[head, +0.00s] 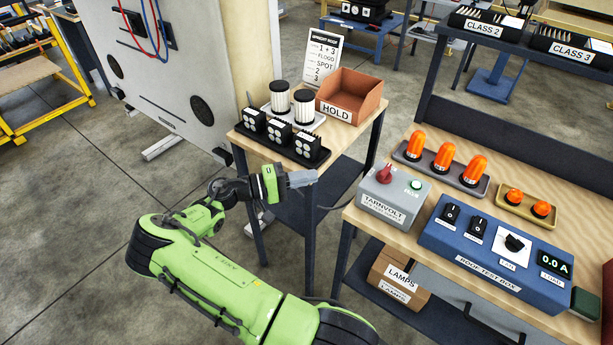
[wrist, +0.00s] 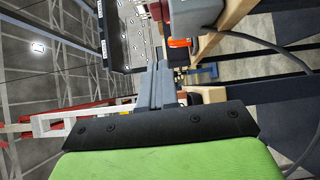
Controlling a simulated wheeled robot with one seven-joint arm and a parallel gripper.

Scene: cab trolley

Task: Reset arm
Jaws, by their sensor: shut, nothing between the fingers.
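My green arm reaches up from the bottom of the head view. My gripper (head: 303,178) is at the end of it, in front of the small wooden table (head: 243,138) and a little below its top. The grey fingers point right and are shut with nothing between them. In the wrist view the fingers (wrist: 159,85) also lie together, and the picture is turned sideways. No object touches the fingers in either view.
The small table holds the HOLD bin (head: 352,95), a tray of black lamps (head: 279,137) and two white cylinders. The right bench bears the TARNVOLT box (head: 393,195), orange beacons and the blue ROOF TEST BOX (head: 490,250). Open floor (head: 70,190) lies left.

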